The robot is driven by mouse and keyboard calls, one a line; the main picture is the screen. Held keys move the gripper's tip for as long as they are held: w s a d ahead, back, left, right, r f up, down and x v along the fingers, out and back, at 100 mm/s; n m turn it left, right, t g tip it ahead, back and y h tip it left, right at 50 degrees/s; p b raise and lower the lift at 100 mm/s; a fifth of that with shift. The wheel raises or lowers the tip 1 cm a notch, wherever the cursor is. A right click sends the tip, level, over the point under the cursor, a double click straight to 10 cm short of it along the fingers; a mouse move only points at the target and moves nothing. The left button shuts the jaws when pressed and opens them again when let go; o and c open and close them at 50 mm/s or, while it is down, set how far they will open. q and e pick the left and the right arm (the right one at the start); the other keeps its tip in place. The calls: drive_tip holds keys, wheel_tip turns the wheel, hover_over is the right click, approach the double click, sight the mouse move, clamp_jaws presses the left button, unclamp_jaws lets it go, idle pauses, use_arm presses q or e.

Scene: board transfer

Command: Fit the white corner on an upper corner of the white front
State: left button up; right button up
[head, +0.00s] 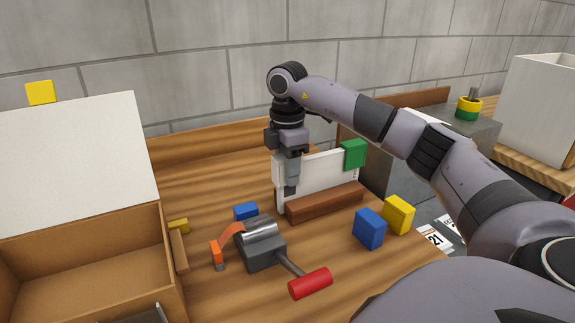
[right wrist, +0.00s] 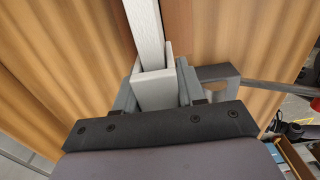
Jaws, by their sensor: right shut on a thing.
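The white front (head: 330,181) is a thin white panel that stands upright by a brown wooden bar on the bench. A green corner (head: 354,154) sits on its upper right corner. My right gripper (head: 291,188) points down at the panel's upper left corner. In the right wrist view its fingers (right wrist: 155,92) are shut on the white corner (right wrist: 155,93), a small channel-shaped piece. The panel's edge (right wrist: 145,25) runs up to the open slot of this piece and appears to lie in it; how deep I cannot tell. In the head view the gripper mostly hides the white corner. My left gripper is not in view.
A grey clamp (head: 262,251) with a red handle lies in front of the panel. Blue (head: 369,229) and yellow (head: 398,213) blocks lie at its right. A cardboard box (head: 80,265) with a white panel (head: 75,145) stands left. A grey block (head: 395,180) stands behind right.

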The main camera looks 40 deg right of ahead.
drive_tip(key=shift+f, duration=0.45)
idle(0.8)
drive_tip(key=o, duration=1.1)
wheel_tip(320, 180, up, 7)
drive_tip(key=shift+r, duration=0.1)
